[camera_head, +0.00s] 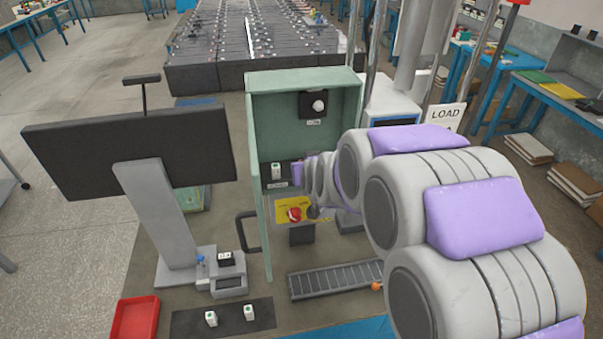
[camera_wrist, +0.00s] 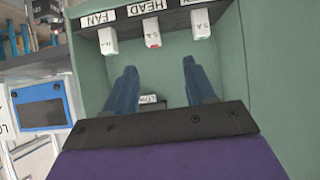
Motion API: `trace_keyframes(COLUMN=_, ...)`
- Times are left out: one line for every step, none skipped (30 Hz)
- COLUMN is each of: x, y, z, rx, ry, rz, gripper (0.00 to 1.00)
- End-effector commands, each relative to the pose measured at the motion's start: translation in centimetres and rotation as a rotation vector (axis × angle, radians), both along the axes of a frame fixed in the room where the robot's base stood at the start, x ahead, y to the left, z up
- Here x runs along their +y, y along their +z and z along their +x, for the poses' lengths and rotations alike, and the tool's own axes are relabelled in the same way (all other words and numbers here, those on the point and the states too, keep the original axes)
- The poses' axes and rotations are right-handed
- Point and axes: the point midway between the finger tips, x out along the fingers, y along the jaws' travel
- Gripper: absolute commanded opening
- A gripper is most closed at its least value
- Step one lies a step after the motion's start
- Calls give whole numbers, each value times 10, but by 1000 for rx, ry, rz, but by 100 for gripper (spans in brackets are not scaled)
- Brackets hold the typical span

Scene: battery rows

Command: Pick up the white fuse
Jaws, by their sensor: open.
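The labels appear upside down; FAN and HEAD are readable. My gripper (camera_wrist: 158,78) is open, its two blue fingers pointing toward the row, with nothing between them. In the head view, one white fuse (camera_head: 276,171) shows inside the green cabinet (camera_head: 258,105), left of my arm's end. My arm hides the other fuses and the fingers there.
A red button (camera_head: 294,214) on a yellow plate stands below the fuses. Two white blocks (camera_head: 249,312) lie on a dark mat (camera_head: 180,324), beside a red tray (camera_head: 134,318). A monitor (camera_head: 135,150) stands left of the cabinet. The cabinet's side walls border my gripper.

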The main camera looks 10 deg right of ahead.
Motion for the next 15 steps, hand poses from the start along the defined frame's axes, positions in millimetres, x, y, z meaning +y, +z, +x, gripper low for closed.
trace_keyframes(x=-1, y=-6, z=6, rx=2, ry=-1, rz=1, gripper=55)
trace_keyframes(x=-1, y=-9, z=9, rx=3, ry=0, rz=1, gripper=55)
trace_keyframes(x=-2, y=-13, z=13, rx=5, ry=0, rz=2, gripper=55)
trace_keyframes(x=-2, y=-16, z=17, rx=6, ry=0, rz=2, gripper=55)
trace_keyframes(x=-3, y=-18, z=20, rx=5, ry=-1, rz=3, gripper=55)
trace_keyframes(x=-3, y=-20, z=25, rx=4, ry=-1, rz=3, gripper=55)
trace_keyframes(x=-3, y=-22, z=29, rx=3, ry=-1, rz=3, gripper=55)
trace_keyframes(x=-3, y=-24, z=33, rx=2, ry=-1, rz=3, gripper=55)
trace_keyframes(x=-2, y=-28, z=38, rx=2, ry=-1, rz=2, gripper=55)
trace_keyframes(x=-2, y=-30, z=41, rx=2, ry=-1, rz=2, gripper=55)
trace_keyframes(x=-1, y=-33, z=44, rx=3, ry=-1, rz=2, gripper=55)
trace_keyframes(x=-1, y=-35, z=48, rx=3, ry=-1, rz=1, gripper=55)
trace_keyframes(x=-1, y=-37, z=50, rx=3, ry=-1, rz=1, gripper=55)
trace_keyframes(x=-1, y=-38, z=52, rx=2, ry=-1, rz=1, gripper=55)
trace_keyframes(x=0, y=-39, z=54, rx=2, ry=-1, rz=1, gripper=55)
